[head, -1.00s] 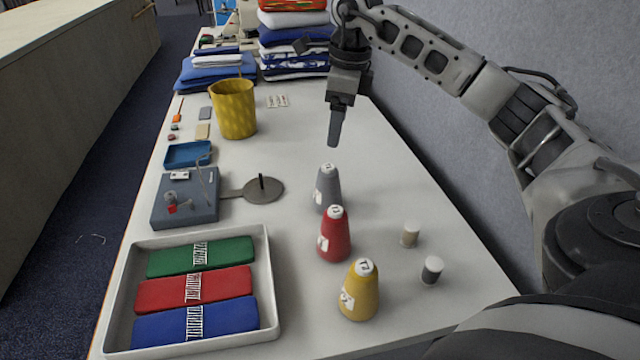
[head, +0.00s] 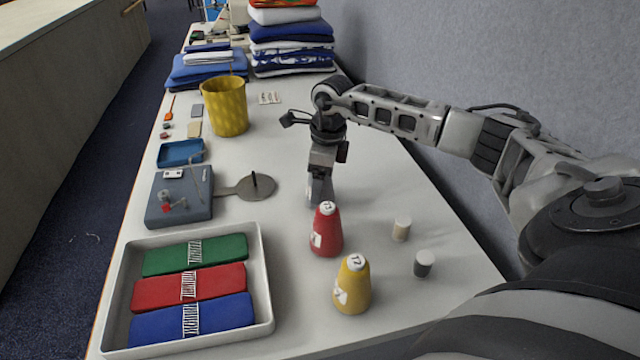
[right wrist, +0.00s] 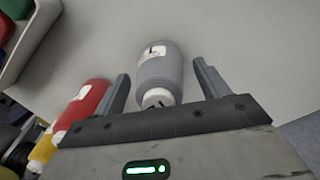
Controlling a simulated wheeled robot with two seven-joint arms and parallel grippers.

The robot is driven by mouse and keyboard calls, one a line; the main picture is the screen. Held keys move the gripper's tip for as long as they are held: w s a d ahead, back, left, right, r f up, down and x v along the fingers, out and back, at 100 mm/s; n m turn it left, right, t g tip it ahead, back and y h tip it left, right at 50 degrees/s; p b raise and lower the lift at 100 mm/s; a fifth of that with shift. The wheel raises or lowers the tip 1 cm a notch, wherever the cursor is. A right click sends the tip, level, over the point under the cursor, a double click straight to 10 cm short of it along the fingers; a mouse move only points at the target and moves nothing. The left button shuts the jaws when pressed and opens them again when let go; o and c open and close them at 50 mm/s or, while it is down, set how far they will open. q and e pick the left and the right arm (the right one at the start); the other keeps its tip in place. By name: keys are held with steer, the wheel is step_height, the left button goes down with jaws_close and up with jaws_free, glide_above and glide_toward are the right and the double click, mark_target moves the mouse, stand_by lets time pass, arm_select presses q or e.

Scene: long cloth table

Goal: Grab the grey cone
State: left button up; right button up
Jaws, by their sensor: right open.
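The grey cone (right wrist: 160,72) shows in the right wrist view, with a white top and a white label. It stands between the two fingers of my right gripper (right wrist: 161,69), which is open, with a gap visible on each side of the cone. In the head view my right gripper (head: 319,196) points down over the cone's place, just behind the red cone, and hides most or all of the grey cone. My left gripper is not in view.
The red cone (head: 326,234) and yellow cone (head: 352,288) stand nearer. A white tray (head: 266,290) with three cloth packs, a grey box (head: 180,208) and a yellow bucket (head: 226,108) are on the left.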

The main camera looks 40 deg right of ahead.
steer(key=shift+f, duration=0.25)
steer(key=c, duration=1.2)
steer(key=shift+o, duration=0.2)
steer(key=shift+r, duration=0.1)
